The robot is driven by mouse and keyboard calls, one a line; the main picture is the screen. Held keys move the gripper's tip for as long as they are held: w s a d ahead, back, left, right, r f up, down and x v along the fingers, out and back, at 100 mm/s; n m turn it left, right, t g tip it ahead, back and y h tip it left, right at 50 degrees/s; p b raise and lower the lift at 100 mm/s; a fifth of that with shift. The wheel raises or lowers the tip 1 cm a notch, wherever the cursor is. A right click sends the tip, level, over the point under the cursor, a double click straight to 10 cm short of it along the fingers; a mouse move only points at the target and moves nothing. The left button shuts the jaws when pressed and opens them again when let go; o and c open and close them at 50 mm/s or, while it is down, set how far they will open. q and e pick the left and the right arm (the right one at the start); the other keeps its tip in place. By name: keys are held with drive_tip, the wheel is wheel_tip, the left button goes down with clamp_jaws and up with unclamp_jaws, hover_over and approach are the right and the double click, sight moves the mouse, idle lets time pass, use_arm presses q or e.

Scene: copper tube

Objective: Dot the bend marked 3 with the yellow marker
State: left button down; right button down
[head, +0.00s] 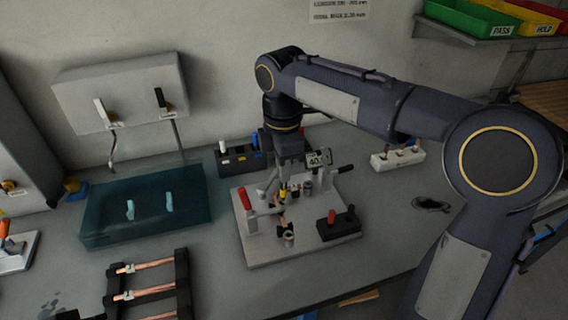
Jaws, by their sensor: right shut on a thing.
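My right gripper (284,175) is shut on the yellow marker (283,192), which points down over the grey fixture plate (270,252). The marker's tip is close to a short copper-coloured tube part (281,208) on the plate; I cannot tell whether they touch. The gripper and the fixture parts hide much of this tube. No number 3 is readable on any bend. Longer copper tubes (152,291) lie across a black rack at the lower left. My left gripper is not in view.
A dark marker holder (236,160) stands behind.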

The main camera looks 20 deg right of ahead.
sight(283, 195)
drive_tip(key=shift+r+p, duration=0.1)
drive_tip(key=shift+p, duration=0.2)
drive_tip(key=shift+f+b, duration=1.85)
drive_tip(key=shift+f, duration=1.4)
drive_tip(key=shift+f, duration=0.4)
drive_tip(key=shift+r, duration=0.1)
wheel_tip(283, 195, up, 6)
drive_tip(key=p, duration=0.5)
